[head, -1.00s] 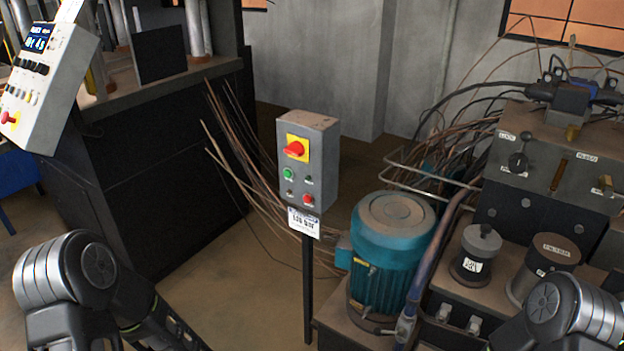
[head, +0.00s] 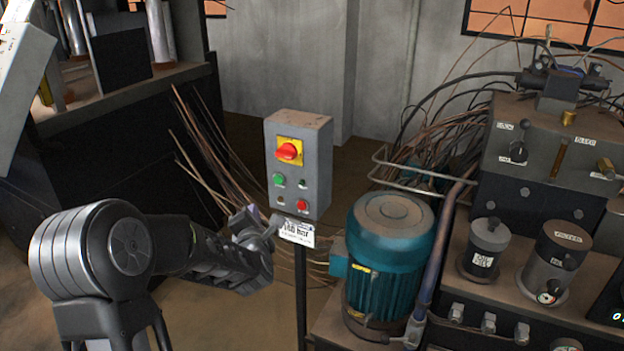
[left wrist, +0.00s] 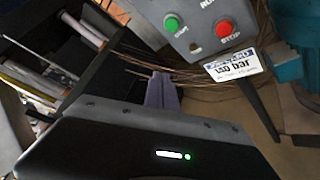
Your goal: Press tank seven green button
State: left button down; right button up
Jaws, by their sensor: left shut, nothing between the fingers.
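The green button (head: 279,180) is on the front of a grey control box (head: 316,165) on a post, below a red knob on a yellow plate. A red button (head: 302,205) is lower right of it. In the left wrist view the green button (left wrist: 172,24) is beside the red stop button (left wrist: 225,28). My left gripper (head: 262,228) is shut and empty, just below and left of the box, apart from the green button. Its fingers (left wrist: 162,92) point toward the box's lower side in the left wrist view. My right gripper is not in view.
A white label (head: 297,231) reading "bar" hangs under the box. A teal motor (head: 388,260) stands to the right, with a hydraulic unit (head: 545,150) behind it. Loose wires (head: 205,150) hang behind the box on the left. A dark press frame stands at left.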

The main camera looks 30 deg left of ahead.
aim_at(278, 179)
pick_arm(q)
jog(key=n, duration=0.1)
jog(key=r+n, duration=0.1)
jog(key=n, duration=0.1)
jog(key=n+y, duration=0.1)
jog(key=shift+w+a+r+n, duration=0.2)
jog(key=shift+a+r+n, duration=0.1)
jog(key=shift+a+n, duration=0.1)
jog(key=w+p, duration=0.2)
jog(key=w, duration=0.6)
jog(key=shift+w+p, duration=0.35)
jog(key=shift+w, duration=0.05)
